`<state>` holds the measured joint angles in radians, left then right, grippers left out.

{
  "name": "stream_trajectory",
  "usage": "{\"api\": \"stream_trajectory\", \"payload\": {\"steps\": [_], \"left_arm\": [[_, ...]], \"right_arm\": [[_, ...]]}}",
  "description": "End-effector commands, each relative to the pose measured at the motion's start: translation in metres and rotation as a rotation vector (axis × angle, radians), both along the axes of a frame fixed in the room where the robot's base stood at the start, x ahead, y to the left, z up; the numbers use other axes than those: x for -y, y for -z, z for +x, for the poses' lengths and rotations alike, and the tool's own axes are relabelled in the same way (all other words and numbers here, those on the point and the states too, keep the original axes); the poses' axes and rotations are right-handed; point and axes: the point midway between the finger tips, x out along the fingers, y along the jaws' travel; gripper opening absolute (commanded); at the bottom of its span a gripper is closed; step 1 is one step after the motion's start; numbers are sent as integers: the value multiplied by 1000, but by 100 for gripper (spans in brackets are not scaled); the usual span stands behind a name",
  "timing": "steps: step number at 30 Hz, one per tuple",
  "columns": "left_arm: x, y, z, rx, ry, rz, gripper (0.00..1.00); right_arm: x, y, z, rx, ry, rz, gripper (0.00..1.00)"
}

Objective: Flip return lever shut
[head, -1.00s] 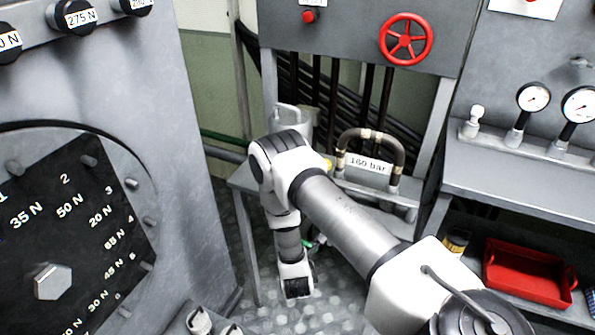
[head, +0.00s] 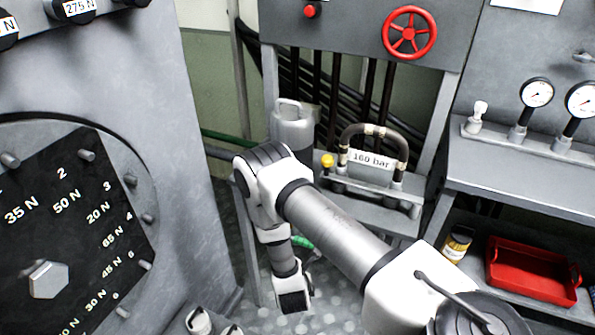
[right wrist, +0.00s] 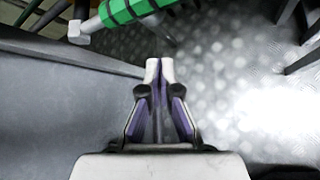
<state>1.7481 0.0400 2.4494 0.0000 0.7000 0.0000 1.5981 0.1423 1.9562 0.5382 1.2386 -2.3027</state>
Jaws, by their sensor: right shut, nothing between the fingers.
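A green-sleeved lever (right wrist: 125,10) with a pale metal end crosses the top of the right wrist view; I take it to be the return lever. Its green part also shows in the head view (head: 303,242), partly hidden behind my right arm. My right gripper (right wrist: 160,65) is shut and empty, its fingertips just short of the lever in the picture, with a visible gap. In the head view the gripper's fingers are hidden by my wrist. My left gripper is not in view.
A hose loop with a "160 bar" label (head: 370,160) and a grey canister (head: 292,130) stand behind my arm. A red tray (head: 530,272) and a small jar (head: 457,243) sit on the lower shelf at right. A grey dial cabinet (head: 195,190) rises at left.

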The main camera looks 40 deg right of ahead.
Motion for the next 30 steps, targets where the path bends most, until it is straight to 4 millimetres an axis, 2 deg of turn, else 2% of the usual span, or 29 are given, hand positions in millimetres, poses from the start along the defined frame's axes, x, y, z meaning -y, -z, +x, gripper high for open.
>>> {"api": "stream_trajectory", "payload": {"steps": [1,3,10,30], "left_arm": [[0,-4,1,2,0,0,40],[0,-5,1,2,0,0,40],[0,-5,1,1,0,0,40],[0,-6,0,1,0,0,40]], "right_arm": [[-10,-12,-2,-1,-4,1,0],[-22,-23,-8,-2,-5,0,0],[-50,-49,-20,-3,-4,2,0],[-55,-55,-23,-4,-1,2,0]]}}
